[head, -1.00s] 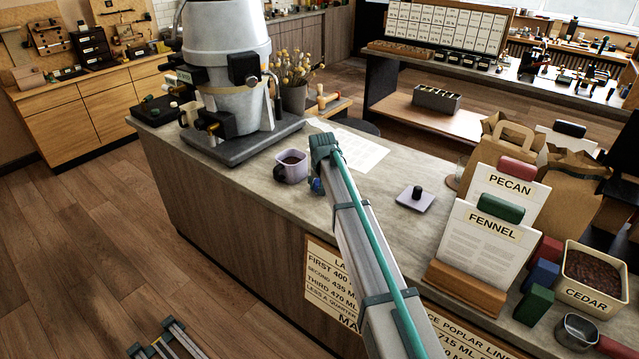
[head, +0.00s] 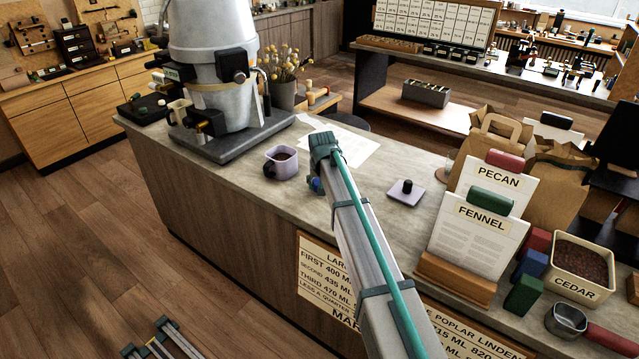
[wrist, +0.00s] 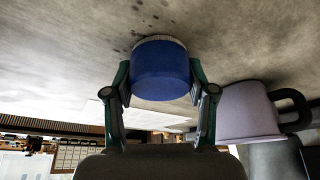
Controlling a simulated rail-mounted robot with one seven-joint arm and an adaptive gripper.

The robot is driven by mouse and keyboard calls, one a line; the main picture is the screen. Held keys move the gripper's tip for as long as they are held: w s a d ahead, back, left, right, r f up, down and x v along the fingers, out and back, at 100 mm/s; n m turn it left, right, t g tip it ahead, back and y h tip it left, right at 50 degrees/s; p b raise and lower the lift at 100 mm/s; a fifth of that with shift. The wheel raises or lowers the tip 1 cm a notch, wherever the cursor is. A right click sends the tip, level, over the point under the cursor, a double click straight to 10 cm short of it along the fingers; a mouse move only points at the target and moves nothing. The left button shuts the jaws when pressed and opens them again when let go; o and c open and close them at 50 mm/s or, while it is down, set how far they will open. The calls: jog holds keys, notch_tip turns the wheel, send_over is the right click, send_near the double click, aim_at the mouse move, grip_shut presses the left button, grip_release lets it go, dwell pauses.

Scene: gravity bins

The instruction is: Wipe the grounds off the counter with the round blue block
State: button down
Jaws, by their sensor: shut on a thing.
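The round blue block (wrist: 160,70) is held between the two fingers of my gripper (wrist: 158,78) in the wrist view, with a pale rim on its far face close to the counter. I cannot tell whether it touches. Dark grounds (wrist: 135,22) lie as scattered specks on the grey counter (wrist: 60,50), just beyond the block. In the head view the counter (head: 395,165) runs across the middle. My arm hides most of my gripper there, and the grounds are not discernible.
A lilac mug (head: 282,164) with dark contents stands close beside my gripper; it also shows in the wrist view (wrist: 245,112). A grinder (head: 215,75) stands to the left. A lilac plate with a black knob (head: 405,192), clipboards (head: 480,235) and a CEDAR bin (head: 578,287) lie to the right.

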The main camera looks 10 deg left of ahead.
jog(key=shift+s+d+r, duration=0.1)
jog(key=shift+s+d, duration=0.4)
jog(key=shift+d, duration=0.35)
jog(key=shift+s+d+r, duration=0.1)
jog(key=shift+s+d, duration=0.35)
jog(key=shift+d, duration=0.35)
jog(key=shift+r+p, duration=0.5)
jog(key=shift+r, duration=0.25)
notch_tip(320, 180, up, 5)
jog(key=shift+p, duration=1.2)
jog(key=shift+a, duration=0.1)
